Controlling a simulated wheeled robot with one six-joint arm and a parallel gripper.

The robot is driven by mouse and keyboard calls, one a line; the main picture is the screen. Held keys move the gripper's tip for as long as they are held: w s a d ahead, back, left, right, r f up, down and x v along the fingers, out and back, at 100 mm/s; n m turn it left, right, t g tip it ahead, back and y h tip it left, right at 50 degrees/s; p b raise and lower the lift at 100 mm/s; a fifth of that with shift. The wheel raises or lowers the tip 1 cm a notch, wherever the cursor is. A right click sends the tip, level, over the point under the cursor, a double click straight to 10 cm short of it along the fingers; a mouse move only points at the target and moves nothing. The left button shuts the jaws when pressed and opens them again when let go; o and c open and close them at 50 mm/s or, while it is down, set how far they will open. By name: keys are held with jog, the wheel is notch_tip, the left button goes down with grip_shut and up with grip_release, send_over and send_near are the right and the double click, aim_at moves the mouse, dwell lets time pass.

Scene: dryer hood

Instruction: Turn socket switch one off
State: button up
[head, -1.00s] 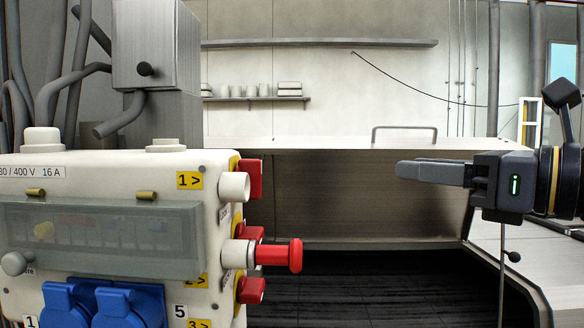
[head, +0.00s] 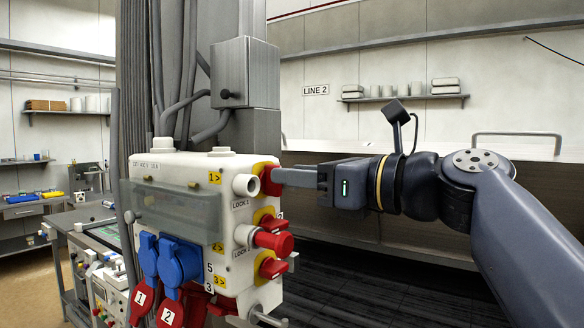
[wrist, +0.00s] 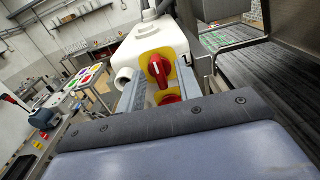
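Switch one is a red knob (head: 268,179) on a yellow plate, at the upper right side of the white socket box (head: 150,168), level with the "1 >" label. In the wrist view the red knob (wrist: 158,68) shows a white mark on its face. My gripper (head: 280,177) reaches in from the right, with its fingertips close at the knob in the head view. In the wrist view my gripper (wrist: 172,75) is open, one finger on each side of the knob; whether they touch it I cannot tell. The fingers partly hide the knob in the head view.
A white lock cylinder (head: 245,185) sits just left of the knob. Lower red switches (head: 272,268) and a protruding red lock plug (head: 274,241) are below. Blue sockets (head: 180,262) and red sockets hang at the front. A grey post (head: 247,75) rises behind the box.

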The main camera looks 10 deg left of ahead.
jog(key=shift+x, duration=1.2)
jog(key=shift+s+a, duration=0.1)
jog(key=shift+s, duration=0.1)
jog(key=shift+c, duration=0.2)
grip_shut()
